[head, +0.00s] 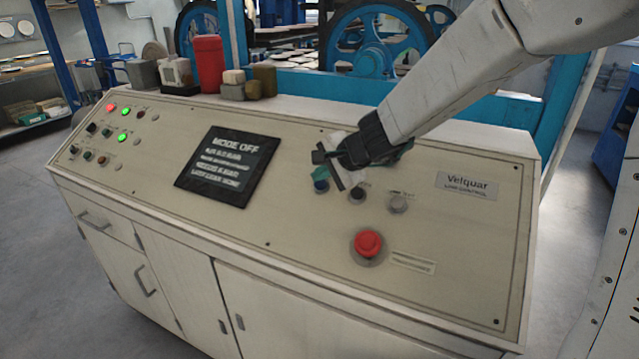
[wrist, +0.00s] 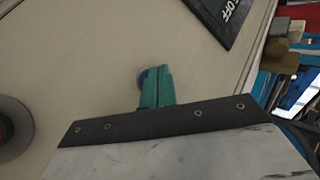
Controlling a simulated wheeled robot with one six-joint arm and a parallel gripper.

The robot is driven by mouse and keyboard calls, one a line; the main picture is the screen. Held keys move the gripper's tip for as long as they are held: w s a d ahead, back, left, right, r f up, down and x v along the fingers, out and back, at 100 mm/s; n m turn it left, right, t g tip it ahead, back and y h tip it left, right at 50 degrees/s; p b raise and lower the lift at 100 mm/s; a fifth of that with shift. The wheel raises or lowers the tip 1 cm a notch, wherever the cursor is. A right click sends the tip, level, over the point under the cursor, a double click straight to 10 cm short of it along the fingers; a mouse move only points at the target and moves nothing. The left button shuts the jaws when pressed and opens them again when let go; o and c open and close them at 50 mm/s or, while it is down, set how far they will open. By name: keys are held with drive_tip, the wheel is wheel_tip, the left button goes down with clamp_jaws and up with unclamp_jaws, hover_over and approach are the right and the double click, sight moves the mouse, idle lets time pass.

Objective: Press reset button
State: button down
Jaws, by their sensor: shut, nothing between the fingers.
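My gripper (head: 320,173) is shut and empty, with its green fingertips over the right part of the sloped control panel. A blue round button (head: 321,186) sits just below the fingertips in the head view. In the wrist view the shut fingertips (wrist: 157,84) partly cover the blue button (wrist: 143,76); I cannot tell if they touch it. A dark button (head: 357,194) and a pale button (head: 398,204) sit to its right. The small labels are too blurred to read, so the views do not show which one is marked reset.
A red mushroom button (head: 367,242) stands out below the row. A black screen (head: 228,166) reading "MODE OFF" lies to the left, with lit red and green lamps (head: 122,138) beyond. A red container (head: 208,64) and small blocks stand on the console's back ledge.

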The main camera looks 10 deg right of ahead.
drive_tip(key=shift+r, duration=0.1)
drive_tip(key=r, duration=0.1)
drive_tip(key=s+a+r, duration=0.1)
drive_tip(key=s+r, duration=0.1)
drive_tip(key=r, duration=0.1)
drive_tip(key=shift+a, duration=0.2)
idle(0.7)
drive_tip(key=s+d+f+n+g, duration=0.1)
drive_tip(key=s+d+n+g, duration=0.2)
drive_tip(key=s, duration=0.5)
drive_tip(key=s+f+n+g, duration=0.1)
drive_tip(key=s+n+g, duration=0.2)
drive_tip(key=s+n, duration=0.35)
drive_tip(key=s+d+r+h, duration=0.1)
drive_tip(key=s+d+h, duration=0.2)
drive_tip(key=s+d, duration=0.4)
drive_tip(key=s+d+r+n+h, duration=0.1)
drive_tip(key=s+d+r+h, duration=0.1)
drive_tip(key=s+d, duration=0.6)
drive_tip(key=s+h, duration=0.1)
drive_tip(key=s, duration=0.3)
drive_tip(key=shift+s+r, duration=0.3)
drive_tip(key=shift+s, duration=0.1)
